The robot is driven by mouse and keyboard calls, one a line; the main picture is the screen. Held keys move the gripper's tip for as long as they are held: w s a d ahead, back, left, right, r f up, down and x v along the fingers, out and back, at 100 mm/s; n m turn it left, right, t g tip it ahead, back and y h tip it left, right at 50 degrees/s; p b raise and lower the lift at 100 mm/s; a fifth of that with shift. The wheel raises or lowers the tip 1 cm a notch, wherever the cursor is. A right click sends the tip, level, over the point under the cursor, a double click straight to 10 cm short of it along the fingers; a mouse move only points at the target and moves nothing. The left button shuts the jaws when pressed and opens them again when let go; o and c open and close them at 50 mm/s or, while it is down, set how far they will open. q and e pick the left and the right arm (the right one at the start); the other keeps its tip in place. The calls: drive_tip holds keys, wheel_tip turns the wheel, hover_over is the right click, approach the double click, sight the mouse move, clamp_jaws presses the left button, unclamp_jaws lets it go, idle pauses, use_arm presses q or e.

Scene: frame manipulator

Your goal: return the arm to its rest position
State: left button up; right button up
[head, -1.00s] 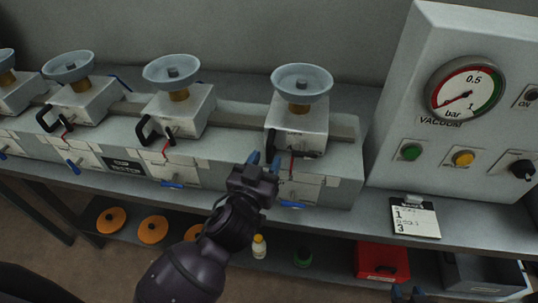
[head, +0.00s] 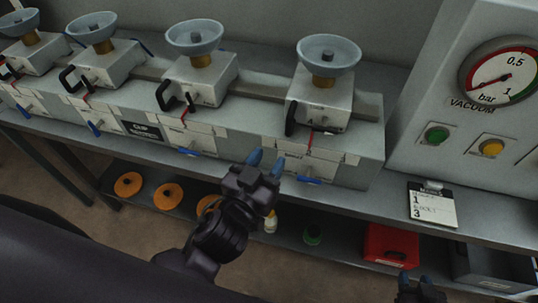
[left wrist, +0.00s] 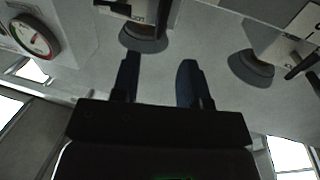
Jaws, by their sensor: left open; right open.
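My left gripper (head: 266,161) is open and empty in the middle of the head view, in front of the bench with the manifold. Its two blue-tipped fingers (left wrist: 158,82) stand apart with nothing between them in the left wrist view. My left arm comes in from the lower left. My right gripper (head: 420,284) shows only at the bottom edge of the head view, right of centre; its fingers are apart and nothing is seen between them.
A manifold (head: 222,145) with several grey funnels (head: 329,55) and black handles runs along the bench. A vacuum panel (head: 461,105) stands at the right, with a notepad (head: 432,205) before it. The lower shelf holds orange discs (head: 168,196), a bottle (head: 271,220) and a red box (head: 391,244).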

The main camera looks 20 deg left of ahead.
drive_tip(key=shift+w, duration=0.15)
use_arm(q)
drive_tip(key=a+f+m+g, duration=0.25)
drive_tip(key=a+f, duration=0.35)
drive_tip(key=f, duration=0.5)
drive_tip(key=s+a+f+n+g+y, duration=0.3)
drive_tip(key=s+a+f, duration=0.5)
drive_tip(key=a+f, duration=0.2)
drive_tip(key=shift+s+a+f+n+y, duration=0.3)
drive_tip(key=shift+a+n, duration=0.05)
drive_tip(key=shift+a, duration=0.4)
drive_tip(key=shift+g, duration=0.25)
use_arm(e)
drive_tip(key=shift+w+a+r, duration=0.1)
drive_tip(key=shift+w+r, duration=0.15)
drive_tip(key=shift+w, duration=0.1)
drive_tip(key=shift+s+f, duration=0.1)
drive_tip(key=shift+s, duration=0.1)
drive_tip(key=shift+s+f, duration=0.15)
drive_tip(key=shift+s, duration=0.15)
